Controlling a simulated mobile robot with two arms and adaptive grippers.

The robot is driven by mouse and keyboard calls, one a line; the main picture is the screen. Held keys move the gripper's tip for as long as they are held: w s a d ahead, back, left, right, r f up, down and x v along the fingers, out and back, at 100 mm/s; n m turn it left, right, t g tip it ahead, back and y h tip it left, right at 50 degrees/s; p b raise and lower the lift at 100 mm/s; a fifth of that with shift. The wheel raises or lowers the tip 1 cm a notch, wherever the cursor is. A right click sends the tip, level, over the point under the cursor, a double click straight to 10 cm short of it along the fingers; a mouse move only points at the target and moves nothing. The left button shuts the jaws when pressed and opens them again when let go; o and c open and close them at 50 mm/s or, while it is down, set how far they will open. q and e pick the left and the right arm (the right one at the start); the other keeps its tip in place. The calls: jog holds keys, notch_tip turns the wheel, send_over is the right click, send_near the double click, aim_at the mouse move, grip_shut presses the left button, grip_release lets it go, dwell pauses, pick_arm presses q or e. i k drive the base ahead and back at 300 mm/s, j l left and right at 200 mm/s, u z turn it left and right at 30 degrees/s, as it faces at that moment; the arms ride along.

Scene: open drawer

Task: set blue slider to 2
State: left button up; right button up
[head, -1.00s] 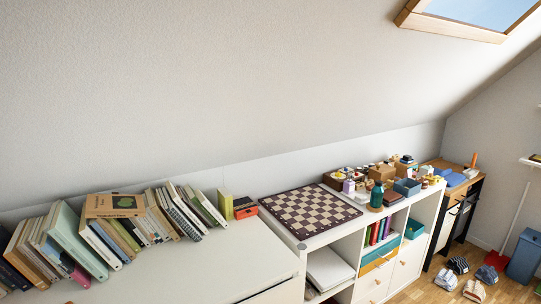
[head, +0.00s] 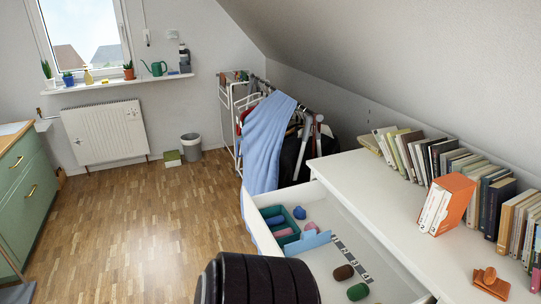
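An open white drawer (head: 391,286) juts out from under the white top at lower right. In it lies a dark strip with pale numerals (head: 350,257); 2, 3 and 4 seem readable, but they are small. A light blue angular piece (head: 308,243) lies at the left end of the strip. A small dark blue rounded piece (head: 299,212) lies farther back. I cannot tell for sure which one is the blue slider, or its setting. Neither gripper shows. A dark ribbed part of my arm covers the bottom centre and hides the drawer's near left part.
Beside the strip lie a brown oval (head: 343,272) and a green one (head: 358,292). A teal tray (head: 265,213) holds small items at the drawer's left. Books and an orange box (head: 457,198) stand on the white top. A blue cloth (head: 262,140) hangs behind.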

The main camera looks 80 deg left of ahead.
aim_at(310, 240)
jog(key=u, duration=2.25)
